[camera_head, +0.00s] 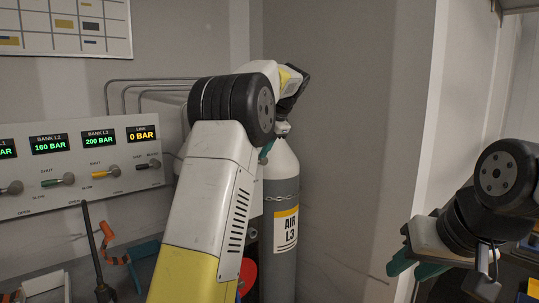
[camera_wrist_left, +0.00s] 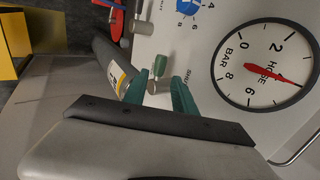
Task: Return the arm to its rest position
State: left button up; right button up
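My left arm (camera_head: 213,200) reaches up and forward from the bottom middle of the head view, its wrist bending over beside the grey AIR L3 cylinder (camera_head: 283,190).
The panel (camera_head: 75,168) at left has pressure displays and several valve handles. A hose gauge (camera_wrist_left: 265,66) shows in the left wrist view, its red needle near 4. A black rod (camera_head: 95,250) and orange item (camera_head: 108,235) are below the panel. A wall edge (camera_head: 425,150) stands left of my right arm.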

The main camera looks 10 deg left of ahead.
pick_arm(q)
jog(key=shift+s+r, duration=0.1)
jog(key=s+d+f+n+t+h, duration=0.1)
jog(key=s+n+h, duration=0.15)
jog(key=s, duration=0.75)
jog(key=s+f+n+h, duration=0.1)
jog(key=s+h, duration=0.2)
jog(key=s, duration=0.7)
jog(key=s+d+f+n+h, duration=0.1)
jog(key=s+d+f, duration=0.2)
jog(key=s, duration=0.6)
jog(key=s+d+f+n+t+h, duration=0.1)
jog(key=s+d+f+n, duration=0.1)
jog(key=s+f, duration=0.4)
jog(key=s+d, duration=0.1)
jog(key=s, duration=0.2)
jog(key=shift+s+f, duration=0.2)
jog(key=shift+n, duration=0.25)
